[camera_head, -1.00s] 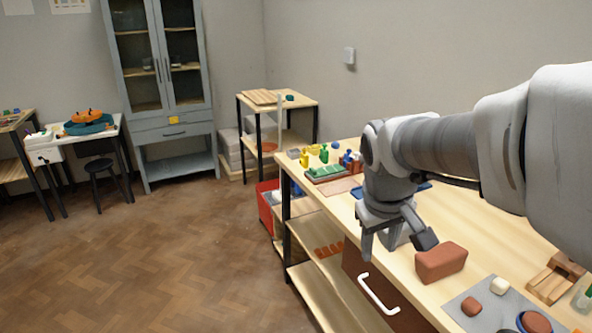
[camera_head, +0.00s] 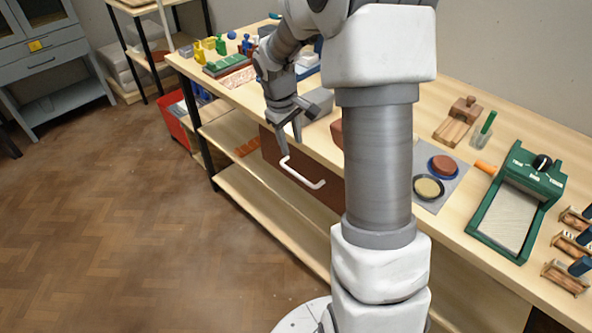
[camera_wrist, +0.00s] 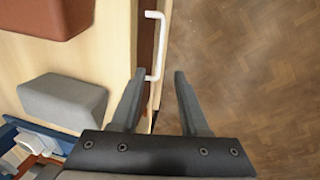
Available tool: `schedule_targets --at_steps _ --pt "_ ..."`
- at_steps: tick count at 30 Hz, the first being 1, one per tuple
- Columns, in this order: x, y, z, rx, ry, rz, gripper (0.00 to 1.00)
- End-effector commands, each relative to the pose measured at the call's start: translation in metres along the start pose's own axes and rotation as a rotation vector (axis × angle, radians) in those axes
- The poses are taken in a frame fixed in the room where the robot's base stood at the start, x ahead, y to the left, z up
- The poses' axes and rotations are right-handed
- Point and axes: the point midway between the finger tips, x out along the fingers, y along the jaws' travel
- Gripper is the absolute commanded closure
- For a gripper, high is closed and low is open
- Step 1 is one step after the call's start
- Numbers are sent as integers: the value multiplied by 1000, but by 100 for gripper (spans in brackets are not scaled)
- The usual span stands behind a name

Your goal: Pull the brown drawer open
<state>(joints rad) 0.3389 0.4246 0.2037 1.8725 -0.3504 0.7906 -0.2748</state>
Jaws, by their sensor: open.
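The brown drawer (camera_head: 327,189) is set under the front edge of the worktop and looks closed. Its white bar handle (camera_head: 302,174) sticks out from the front. My gripper (camera_head: 291,146) is open and empty, pointing down at the table's front edge, by the handle's left end. In the wrist view, the near end of the handle (camera_wrist: 151,78) shows between the fingertips of my gripper (camera_wrist: 159,73), closer to the left finger. The drawer front (camera_wrist: 147,42) is a thin brown strip there. I cannot tell whether the fingers reach the handle's height.
On the worktop, a grey block (camera_wrist: 62,101) and a reddish-brown block (camera_wrist: 48,14) lie near the edge. A green-framed board (camera_head: 510,208) is farther right. Open shelves (camera_head: 262,208) are below. The floor (camera_head: 150,240) in front is clear.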

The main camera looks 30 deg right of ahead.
Motion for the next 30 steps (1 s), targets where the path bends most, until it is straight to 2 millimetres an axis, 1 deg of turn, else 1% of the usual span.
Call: schedule_targets --at_steps 1,6,12,15,18,21,30 --pt "16 -1 1 0 -3 -3 55" --pt "53 -1 1 1 -3 -3 55" --pt "93 -1 1 0 -2 -2 55" --pt "108 -1 0 0 -1 -2 55" --pt "118 0 0 1 0 -1 55" --pt "124 0 0 1 0 0 55" --pt "126 0 0 1 1 0 55"
